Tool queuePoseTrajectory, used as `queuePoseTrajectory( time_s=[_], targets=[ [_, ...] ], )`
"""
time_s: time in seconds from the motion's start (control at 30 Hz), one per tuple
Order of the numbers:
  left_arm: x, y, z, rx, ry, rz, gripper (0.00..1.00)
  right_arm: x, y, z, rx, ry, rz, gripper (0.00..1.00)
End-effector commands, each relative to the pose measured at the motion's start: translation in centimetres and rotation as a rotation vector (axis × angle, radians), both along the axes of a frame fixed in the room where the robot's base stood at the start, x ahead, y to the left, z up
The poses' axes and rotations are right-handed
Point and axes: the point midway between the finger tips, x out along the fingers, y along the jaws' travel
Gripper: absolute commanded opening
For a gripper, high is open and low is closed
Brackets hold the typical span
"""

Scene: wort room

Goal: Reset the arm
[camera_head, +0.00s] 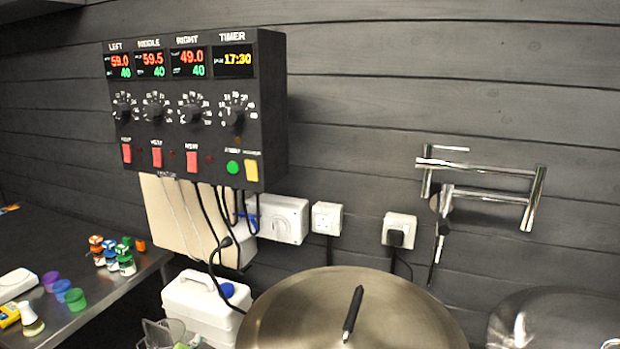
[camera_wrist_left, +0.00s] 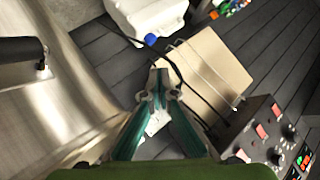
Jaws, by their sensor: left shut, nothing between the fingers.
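My left gripper (camera_wrist_left: 161,92) shows in the left wrist view, with its two teal-sided fingers pointing up the picture and their tips close together. It is shut and empty. I cannot make it out clearly in the head view. Behind the fingers in the wrist view are the dark plank wall and a white wall fitting. My right gripper is in neither view.
A black control box (camera_head: 273,110) hangs on the wall above a beige board (camera_head: 170,215). A metal lid (camera_head: 290,315) with a black handle lies below, beside a white jug (camera_head: 200,305). A side table (camera_head: 95,305) holds small bottles and coloured cups. A chrome pipe fixture (camera_head: 490,195) is at right.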

Motion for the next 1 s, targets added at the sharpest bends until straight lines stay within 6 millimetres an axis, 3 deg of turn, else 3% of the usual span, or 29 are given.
queuePoseTrajectory(
  time_s=[0.03,0.1,0.2,0.4,0.67,0.7,1.0],
  targets=[
    [-2.8,0.2,-3.4,-0.057,0.078,0.006,0.00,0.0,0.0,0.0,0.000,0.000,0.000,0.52],
    [-6.6,0.0,-7.1,-0.137,0.177,0.017,0.00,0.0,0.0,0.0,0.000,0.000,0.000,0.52],
    [-11.7,-0.4,-11.1,-0.234,0.302,0.032,0.00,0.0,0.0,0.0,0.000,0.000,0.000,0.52],
    [-19.9,-1.2,-15.4,-0.364,0.486,0.064,0.00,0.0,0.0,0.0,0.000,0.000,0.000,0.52],
    [-28.7,-2.4,-17.8,-0.482,0.680,0.103,0.00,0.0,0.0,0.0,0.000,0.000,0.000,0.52],
    [-29.3,-2.5,-18.4,-0.493,0.698,0.108,0.00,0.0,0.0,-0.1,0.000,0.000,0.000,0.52],
    [-27.6,-2.8,-27.2,-0.485,0.723,0.111,0.00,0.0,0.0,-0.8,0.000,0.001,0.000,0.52]
  ],
)
